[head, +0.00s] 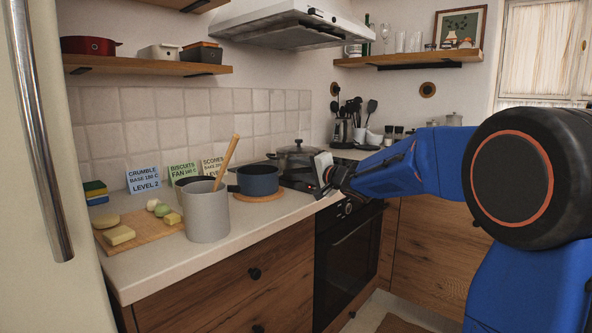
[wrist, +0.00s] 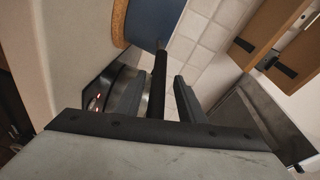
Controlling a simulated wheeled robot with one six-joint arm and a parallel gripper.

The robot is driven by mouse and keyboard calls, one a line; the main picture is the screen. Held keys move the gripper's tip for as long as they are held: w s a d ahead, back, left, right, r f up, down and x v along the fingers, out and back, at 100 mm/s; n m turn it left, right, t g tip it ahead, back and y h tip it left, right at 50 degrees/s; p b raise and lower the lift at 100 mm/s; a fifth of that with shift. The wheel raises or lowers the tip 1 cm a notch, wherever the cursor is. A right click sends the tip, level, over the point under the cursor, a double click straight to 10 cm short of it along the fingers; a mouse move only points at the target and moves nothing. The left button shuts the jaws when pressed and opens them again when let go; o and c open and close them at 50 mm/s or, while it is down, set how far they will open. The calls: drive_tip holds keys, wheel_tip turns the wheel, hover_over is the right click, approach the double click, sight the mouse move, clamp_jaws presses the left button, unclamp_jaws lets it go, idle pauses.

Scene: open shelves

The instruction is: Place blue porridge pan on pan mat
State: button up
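The blue porridge pan (head: 258,181) stands upright on the round cork pan mat (head: 262,199), on the counter left of the hob. Its dark handle (wrist: 159,75) reaches toward my gripper. The wrist view shows the pan's blue side (wrist: 156,20) and the mat's edge (wrist: 119,22) against its base. My gripper (wrist: 160,86) is open around the handle, one finger on each side, with a gap beside the handle on both sides. In the head view my gripper (head: 322,172) is just right of the pan, its fingers hard to make out.
A tall grey pot (head: 207,215) with a wooden spoon stands close at the left of the pan. A lidded dark pot (head: 297,158) is on the hob behind. Several recipe cards (head: 143,179) and a cutting board (head: 138,235) with food are farther left. The front counter strip is clear.

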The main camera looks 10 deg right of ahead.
drive_tip(key=v, duration=1)
drive_tip(key=shift+s, duration=0.2)
drive_tip(key=shift+d, duration=0.1)
drive_tip(key=shift+s+d+h, duration=0.15)
drive_tip(key=shift+d+h, duration=0.05)
drive_tip(key=shift+h, duration=0.1)
drive_tip(key=s+d+f+n+g+h, duration=0.15)
drive_tip(key=s+d+f+h, duration=0.3)
drive_tip(key=s, duration=0.45)
drive_tip(key=s+d+f+n+g+h, duration=0.1)
drive_tip(key=s+d+f+g+h, duration=0.15)
drive_tip(key=s+f+h, duration=0.45)
drive_tip(key=s+a+f+n+g+y, duration=0.1)
drive_tip(key=s+f, duration=0.3)
drive_tip(key=s, duration=0.5)
drive_tip(key=s+a+f+n+g+y, duration=0.2)
drive_tip(key=s+a+f+n+g, duration=0.1)
drive_tip(key=s, duration=0.5)
drive_tip(key=s+a+f+n+g+y, duration=0.1)
drive_tip(key=s+a+f+n+g, duration=0.1)
drive_tip(key=s+f, duration=0.5)
drive_tip(key=s+n+g, duration=0.1)
drive_tip(key=s, duration=0.1)
drive_tip(key=shift+s+y, duration=0.35)
drive_tip(key=shift+s, duration=0.05)
